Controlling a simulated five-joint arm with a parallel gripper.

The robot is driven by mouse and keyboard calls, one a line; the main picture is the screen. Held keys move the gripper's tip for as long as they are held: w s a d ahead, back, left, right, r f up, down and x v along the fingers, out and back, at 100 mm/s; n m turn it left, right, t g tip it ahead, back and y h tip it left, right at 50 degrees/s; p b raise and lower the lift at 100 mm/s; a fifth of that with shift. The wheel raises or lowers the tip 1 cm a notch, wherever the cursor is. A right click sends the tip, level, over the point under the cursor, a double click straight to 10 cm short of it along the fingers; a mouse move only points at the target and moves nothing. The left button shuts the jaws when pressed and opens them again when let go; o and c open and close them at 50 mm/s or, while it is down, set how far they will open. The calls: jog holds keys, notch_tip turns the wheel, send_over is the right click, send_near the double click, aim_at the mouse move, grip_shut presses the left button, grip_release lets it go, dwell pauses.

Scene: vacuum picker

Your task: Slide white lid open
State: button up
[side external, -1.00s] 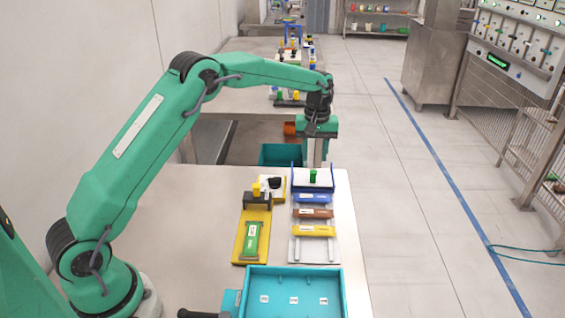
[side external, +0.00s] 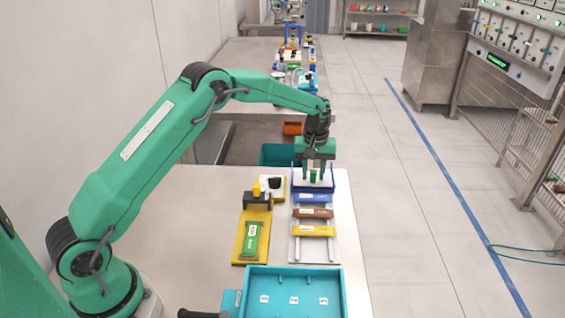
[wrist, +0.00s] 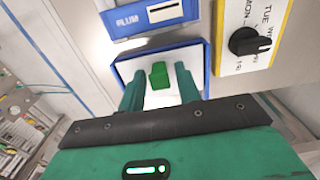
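The white lid (wrist: 180,61) lies flat inside a blue frame (wrist: 208,75) at the far end of the grey rack. A green knob (wrist: 159,76) stands up from the lid; it also shows in the side view (side external: 314,175). My gripper (wrist: 160,80) is open, with one finger on each side of the green knob and visible gaps between them. In the side view my gripper (side external: 318,172) is low over the lid, just behind the knob. Part of the lid is hidden by the fingers.
Blue, brown (side external: 313,213) and yellow (side external: 314,231) bars lie across the rack (side external: 294,247) in front of the lid. A panel with a black dial (wrist: 250,42) is beside it. A yellow board (side external: 240,240) with a green packet and a teal tray (side external: 341,290) are nearer. Free table is at left.

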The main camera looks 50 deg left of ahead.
grip_shut()
jog(key=shift+w+a, duration=2.75)
jog(key=shift+w, duration=0.1)
jog(key=shift+r, duration=0.1)
jog(key=shift+o, duration=1.1)
grip_release()
notch_tip(320, 180, up, 8)
